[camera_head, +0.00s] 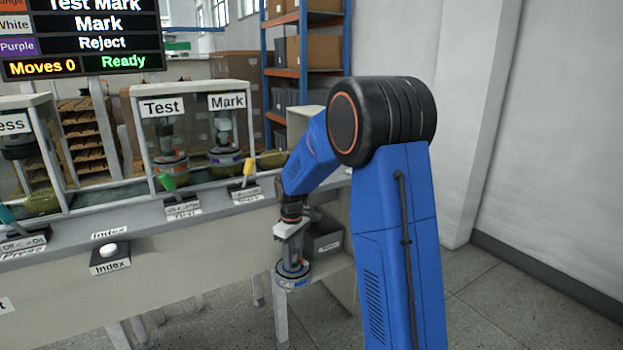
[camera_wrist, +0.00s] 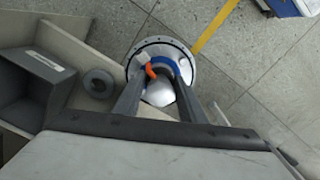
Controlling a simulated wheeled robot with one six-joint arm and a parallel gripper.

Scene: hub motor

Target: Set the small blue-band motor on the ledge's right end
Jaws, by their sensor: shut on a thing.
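The small blue-band motor (camera_head: 293,273) hangs below my gripper (camera_head: 292,258), at the right end of the machine in the head view. In the wrist view the motor (camera_wrist: 179,54) is a round metal disc with a blue band and an orange piece, between the two fingers of my gripper (camera_wrist: 160,88). The gripper is shut on it. The pale ledge (camera_head: 328,266) is behind the motor in the head view. In the wrist view the ledge (camera_wrist: 60,40) lies to the left, and the motor appears over its edge and the floor.
A dark labelled bin (camera_head: 326,243) sits on the ledge; it also shows in the wrist view (camera_wrist: 30,88). A small grey ring-shaped part (camera_wrist: 98,83) is between bin and motor. The Test and Mark station levers (camera_head: 249,170) and Index button (camera_head: 109,249) are at left.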

